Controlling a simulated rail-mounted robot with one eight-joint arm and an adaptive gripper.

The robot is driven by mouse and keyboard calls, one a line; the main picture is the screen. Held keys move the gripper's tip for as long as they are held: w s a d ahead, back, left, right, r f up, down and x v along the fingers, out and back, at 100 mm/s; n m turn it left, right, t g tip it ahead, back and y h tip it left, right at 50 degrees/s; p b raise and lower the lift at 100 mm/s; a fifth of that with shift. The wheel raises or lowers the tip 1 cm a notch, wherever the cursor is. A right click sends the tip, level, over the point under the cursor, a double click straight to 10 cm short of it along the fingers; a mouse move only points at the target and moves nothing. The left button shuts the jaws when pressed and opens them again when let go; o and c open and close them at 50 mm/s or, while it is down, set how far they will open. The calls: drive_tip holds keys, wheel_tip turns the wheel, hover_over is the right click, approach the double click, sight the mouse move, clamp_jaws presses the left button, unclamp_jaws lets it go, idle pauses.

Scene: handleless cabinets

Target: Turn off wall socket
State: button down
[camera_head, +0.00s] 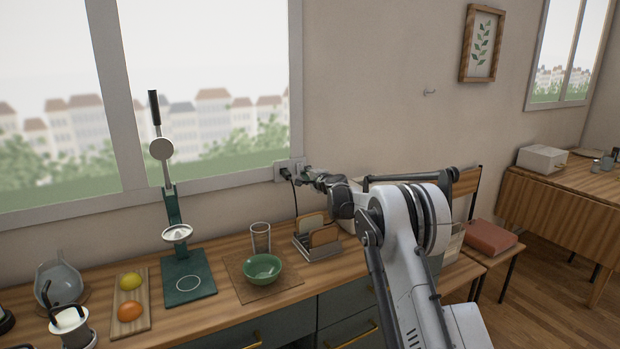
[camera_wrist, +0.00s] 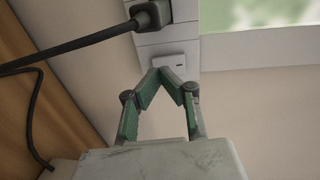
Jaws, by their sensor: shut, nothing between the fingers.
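The wall socket (camera_head: 283,171) is a pale plate on the wall at the window's lower right corner, with a dark plug and cable in it. In the wrist view, the socket plate (camera_wrist: 158,42) shows with the plug (camera_wrist: 153,14) in its upper part and a pale switch (camera_wrist: 177,61) with a small dark mark below. My gripper (camera_wrist: 161,69) has green fingers with their tips together, empty, just in front of the switch's edge. I cannot tell if they touch it. In the head view, my gripper (camera_head: 308,174) is right beside the socket and partly hides it.
The black cable (camera_head: 295,195) hangs down to the wooden counter (camera_head: 225,310). Below stand a rack with bread (camera_head: 318,240), a glass (camera_head: 260,238), a green bowl (camera_head: 262,268) and a green lever press (camera_head: 190,275). The wall right of the socket is mostly bare.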

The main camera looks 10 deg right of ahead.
drive_tip(key=shift+x, duration=0.95)
drive_tip(key=shift+w+f, duration=0.1)
drive_tip(key=shift+w, duration=0.1)
drive_tip(key=s+d, duration=0.1)
drive_tip(key=s, duration=0.3)
drive_tip(key=s+d+f+b, duration=0.1)
drive_tip(key=s, duration=0.4)
drive_tip(key=s+d, duration=0.2)
drive_tip(key=s, duration=0.2)
drive_tip(key=shift+s+f, duration=0.2)
drive_tip(key=shift+f, duration=0.15)
